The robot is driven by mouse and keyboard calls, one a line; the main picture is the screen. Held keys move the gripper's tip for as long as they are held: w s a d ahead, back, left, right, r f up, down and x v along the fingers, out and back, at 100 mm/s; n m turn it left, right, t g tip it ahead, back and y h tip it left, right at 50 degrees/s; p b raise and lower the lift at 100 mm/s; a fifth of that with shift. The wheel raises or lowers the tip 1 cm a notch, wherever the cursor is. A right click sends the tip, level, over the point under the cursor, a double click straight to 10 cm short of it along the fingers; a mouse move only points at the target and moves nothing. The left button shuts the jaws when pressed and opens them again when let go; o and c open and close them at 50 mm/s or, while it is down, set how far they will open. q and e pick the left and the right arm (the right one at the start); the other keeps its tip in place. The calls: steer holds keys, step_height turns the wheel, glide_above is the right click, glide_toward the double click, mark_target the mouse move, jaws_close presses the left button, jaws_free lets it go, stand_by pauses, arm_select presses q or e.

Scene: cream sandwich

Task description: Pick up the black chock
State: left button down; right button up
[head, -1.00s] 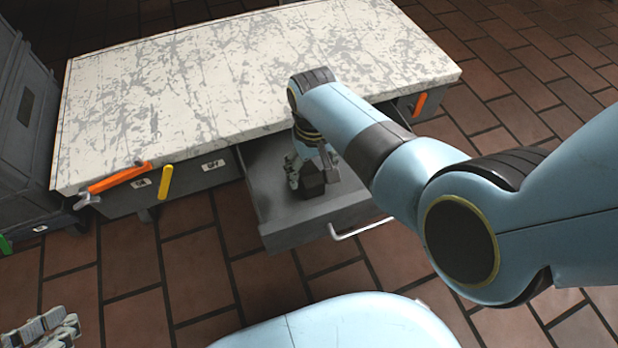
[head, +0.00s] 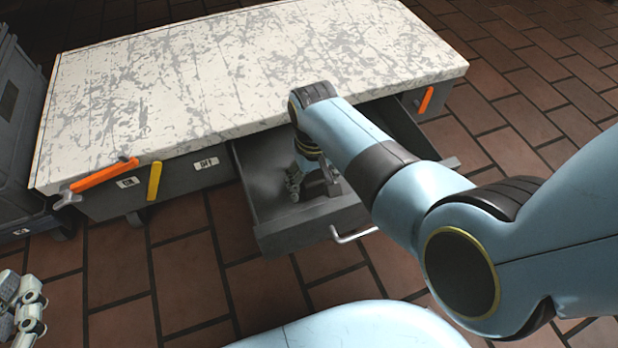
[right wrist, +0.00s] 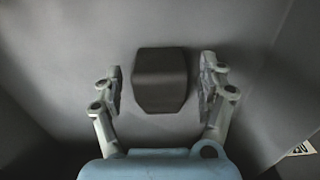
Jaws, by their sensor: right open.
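The black chock (right wrist: 161,80) lies on the floor of the open grey drawer, as the right wrist view shows. My right gripper (right wrist: 160,88) is open, with one finger on each side of the chock and a narrow gap on both sides. In the head view my right gripper (head: 312,185) reaches down into the drawer (head: 262,190), and the chock is mostly hidden there by the gripper and arm. My left gripper (head: 22,305) shows at the lower left edge, away from the workbench; its jaw state is unclear.
The workbench top (head: 200,90) is pale, mottled and clear, and overhangs the drawer. An orange handle (head: 105,175) and a yellow handle (head: 154,181) sit along its front. Another orange handle (head: 426,100) is at the right. A grey cabinet (head: 20,110) stands at the left.

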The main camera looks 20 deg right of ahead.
steer(key=shift+c, duration=0.3)
steer(key=c, duration=1.3)
steer(key=shift+r, duration=0.1)
